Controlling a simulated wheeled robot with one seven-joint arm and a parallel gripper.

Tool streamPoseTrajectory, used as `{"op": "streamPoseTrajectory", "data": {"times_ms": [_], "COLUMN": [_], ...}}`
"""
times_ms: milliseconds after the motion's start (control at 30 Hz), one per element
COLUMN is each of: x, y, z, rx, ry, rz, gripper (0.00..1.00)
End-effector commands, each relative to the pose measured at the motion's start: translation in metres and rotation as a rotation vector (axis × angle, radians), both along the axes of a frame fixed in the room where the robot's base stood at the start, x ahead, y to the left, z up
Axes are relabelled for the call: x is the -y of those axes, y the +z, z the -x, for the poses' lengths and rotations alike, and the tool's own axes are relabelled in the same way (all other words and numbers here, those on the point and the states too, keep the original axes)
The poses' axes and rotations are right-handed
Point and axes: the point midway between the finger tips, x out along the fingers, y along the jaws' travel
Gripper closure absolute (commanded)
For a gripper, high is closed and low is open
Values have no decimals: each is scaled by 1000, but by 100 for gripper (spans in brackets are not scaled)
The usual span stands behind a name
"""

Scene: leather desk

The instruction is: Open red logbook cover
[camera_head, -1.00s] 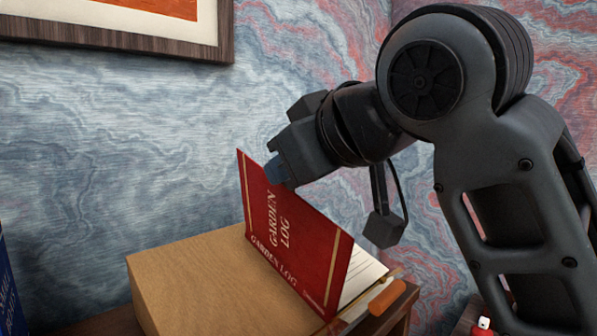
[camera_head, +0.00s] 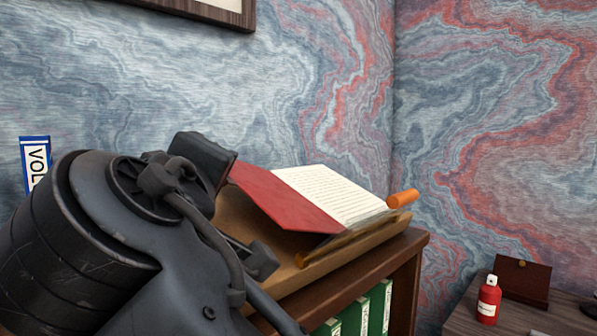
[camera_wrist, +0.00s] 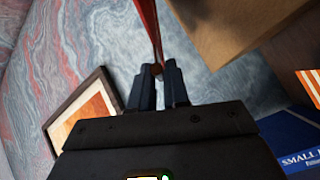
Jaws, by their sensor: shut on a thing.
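The red logbook lies open on a sloped wooden stand (camera_head: 340,242). Its red cover (camera_head: 285,203) is swung over to the left and slopes, with the inside showing. Its lined white pages (camera_head: 330,193) face up. In the wrist view, the cover (camera_wrist: 150,25) appears edge-on as a thin red strip. My gripper (camera_wrist: 157,72) is shut on the cover's edge, with one dark blue finger on each side. In the head view, my dark gripper is at the cover's left end, and my arm hides its fingertips and the stand's left part.
An orange cylinder (camera_head: 402,198) lies at the stand's right end. Green binders (camera_head: 380,305) fill the shelf below. A red bottle (camera_head: 488,302) and a brown upright object (camera_head: 523,281) stand on a lower surface at right. A blue book (camera_head: 35,158) is at far left.

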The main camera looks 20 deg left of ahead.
Motion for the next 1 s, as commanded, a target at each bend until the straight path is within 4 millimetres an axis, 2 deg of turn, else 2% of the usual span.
{"op": "streamPoseTrajectory", "data": {"times_ms": [33, 133, 333, 967, 1000], "x": [-3, -8, -14, -17, -17], "y": [-13, -23, -36, -42, -42], "z": [0, 2, 3, 2, 2], "rx": [26, 79, 78, 78, 78], "ry": [-14, -35, -36, -38, -38], "rz": [14, 38, 36, 34, 34], "gripper": [100, 100, 100, 100, 83]}}
